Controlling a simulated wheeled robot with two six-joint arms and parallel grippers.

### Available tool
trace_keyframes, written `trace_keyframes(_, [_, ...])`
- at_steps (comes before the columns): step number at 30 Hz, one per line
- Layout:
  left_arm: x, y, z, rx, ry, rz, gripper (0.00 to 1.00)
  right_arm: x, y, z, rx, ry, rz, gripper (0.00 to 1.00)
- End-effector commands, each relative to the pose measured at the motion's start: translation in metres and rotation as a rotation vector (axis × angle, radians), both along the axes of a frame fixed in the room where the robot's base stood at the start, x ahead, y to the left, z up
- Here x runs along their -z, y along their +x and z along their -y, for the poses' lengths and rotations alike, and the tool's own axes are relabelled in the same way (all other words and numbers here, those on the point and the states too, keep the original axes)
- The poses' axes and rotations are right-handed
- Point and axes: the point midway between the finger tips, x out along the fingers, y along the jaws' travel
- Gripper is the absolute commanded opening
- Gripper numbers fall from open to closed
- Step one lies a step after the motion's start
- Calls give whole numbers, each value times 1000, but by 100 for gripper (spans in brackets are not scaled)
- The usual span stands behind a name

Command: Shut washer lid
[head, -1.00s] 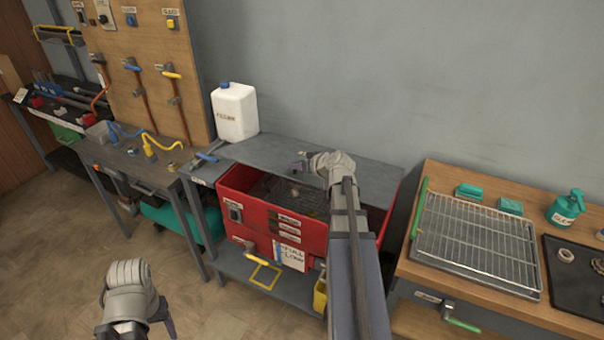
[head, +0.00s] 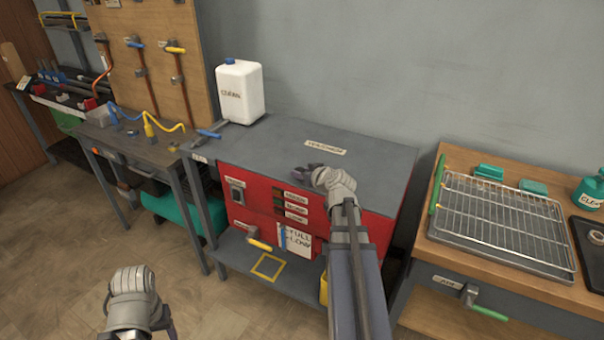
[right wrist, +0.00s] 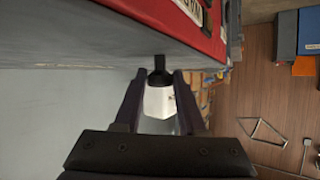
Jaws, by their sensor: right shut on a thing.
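The red washer (head: 262,204) stands on a grey bench with its grey lid (head: 290,147) lying flat across its top, covering the inside. My right gripper (head: 306,174) is at the lid's front edge.
A white jug (head: 240,92) stands at the back left, beside the lid. A wire rack (head: 505,222) lies on the wooden bench to the right. A workbench (head: 135,150) with small tools is at the left. Floor is open at the lower left.

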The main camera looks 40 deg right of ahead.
Motion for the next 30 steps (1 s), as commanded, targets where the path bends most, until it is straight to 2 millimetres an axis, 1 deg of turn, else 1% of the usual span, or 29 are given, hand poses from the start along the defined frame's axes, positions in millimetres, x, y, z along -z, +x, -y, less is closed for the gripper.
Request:
trace_keyframes(1, [3, 0, 0, 0, 0, 0, 65, 5, -2, -3, -7, 3, -10, 0])
trace_keyframes(14, [4, 0, 0, 0, 0, 0, 65, 6, -3, -4, -9, 0, -13, 0])
trace_keyframes(15, [4, 0, 0, 0, 0, 0, 65, 6, -3, -4, -10, 1, -14, 45])
trace_keyframes(21, [3, 0, 0, 0, 0, 0, 65, 5, -2, -3, -8, 1, -10, 68])
trace_keyframes(30, [2, 0, 0, 0, 0, 0, 65, 3, -3, -3, -7, 0, -8, 68])
